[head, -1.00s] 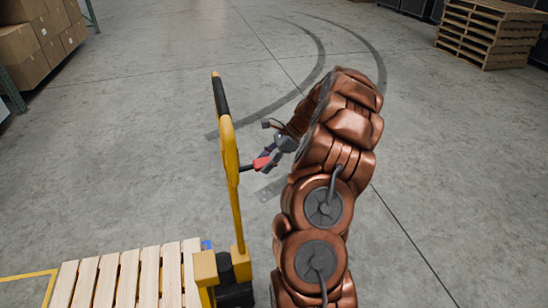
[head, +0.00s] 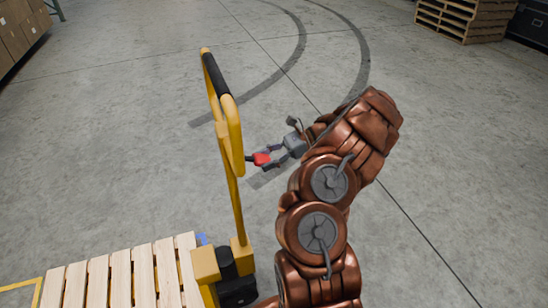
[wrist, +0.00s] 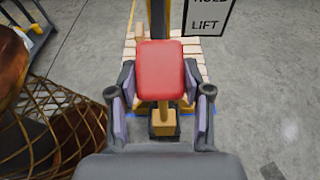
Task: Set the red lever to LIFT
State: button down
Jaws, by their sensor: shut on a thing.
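The red lever (head: 262,159) sticks out to the right from the yellow handle (head: 239,200) of a pallet jack. My gripper (head: 268,158) is to the right of the handle, with its fingers at the lever. In the wrist view, the lever's red end (wrist: 160,68) stands between the two fingers of my gripper (wrist: 160,88), which are shut on it. A sign (wrist: 207,22) behind it reads LIFT, with a second word above cut off by the picture's edge. The lever's exact setting cannot be told.
A wooden pallet (head: 120,272) lies at the jack's foot. Stacked pallets (head: 466,17) stand far right and boxes (head: 20,30) far left. Open floor lies behind and right of the jack. In the wrist view, a netted form (wrist: 60,125) fills the lower left.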

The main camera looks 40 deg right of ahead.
dwell(0.3)
jog(key=shift+c, duration=2.4)
grip_release()
jog(key=v, duration=0.7)
jog(key=shift+d, duration=0.2)
